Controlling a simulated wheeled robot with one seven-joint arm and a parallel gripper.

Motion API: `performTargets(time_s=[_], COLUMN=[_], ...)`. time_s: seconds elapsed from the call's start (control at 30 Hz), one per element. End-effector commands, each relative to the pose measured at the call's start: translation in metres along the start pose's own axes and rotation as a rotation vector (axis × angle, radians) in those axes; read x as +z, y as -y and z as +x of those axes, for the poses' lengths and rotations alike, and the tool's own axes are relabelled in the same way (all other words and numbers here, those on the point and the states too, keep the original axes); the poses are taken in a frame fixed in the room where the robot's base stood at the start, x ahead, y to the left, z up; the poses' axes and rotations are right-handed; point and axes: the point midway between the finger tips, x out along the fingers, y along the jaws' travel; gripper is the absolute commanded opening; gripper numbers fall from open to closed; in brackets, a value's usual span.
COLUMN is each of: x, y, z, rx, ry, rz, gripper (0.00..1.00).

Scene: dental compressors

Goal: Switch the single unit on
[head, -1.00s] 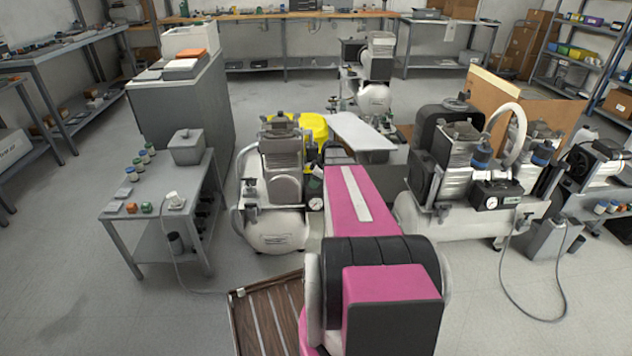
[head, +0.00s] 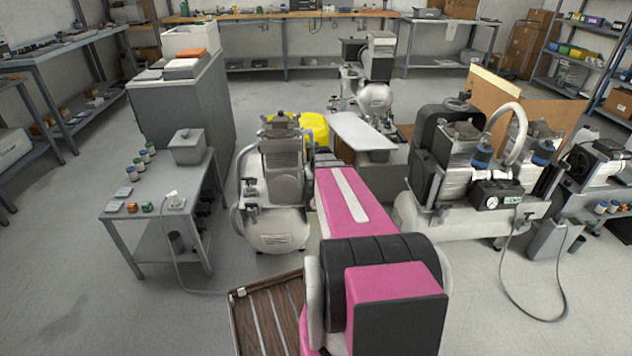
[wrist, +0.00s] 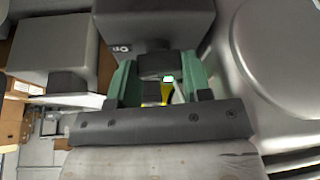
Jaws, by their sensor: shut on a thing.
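The single unit (head: 275,190), a compressor with one grey motor head on a white tank, stands left of my pink arm in the head view. In the wrist view, a dark grey switch box (wrist: 152,18) with small white marks has a black knob (wrist: 155,65) below it. My gripper (wrist: 158,82) has green fingers on both sides of this knob and is shut on it. A small yellow part and a white-green patch show between the fingers. The switch's position cannot be told. My arm hides the gripper in the head view.
A twin compressor (head: 470,170) stands to the right, and another compressor (head: 375,90) stands at the back. A grey side table (head: 150,215) with small jars is at the left, its cable reaching the floor. A brown slatted mat (head: 265,315) lies in front.

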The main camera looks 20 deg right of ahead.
Motion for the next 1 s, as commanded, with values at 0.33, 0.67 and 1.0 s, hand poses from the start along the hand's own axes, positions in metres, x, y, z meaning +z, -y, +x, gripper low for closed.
performTargets(time_s=[0.33, 0.67, 1.0], x=[-0.0002, -0.0001, 0.0000], y=[0.0006, 0.0007, 0.0007], z=[-0.0004, -0.0003, -0.0002], rx=[0.068, 0.086, 0.086], ry=[0.000, 0.000, 0.001], rz=[0.164, 0.208, 0.209], gripper=[0.21, 0.21, 0.51])
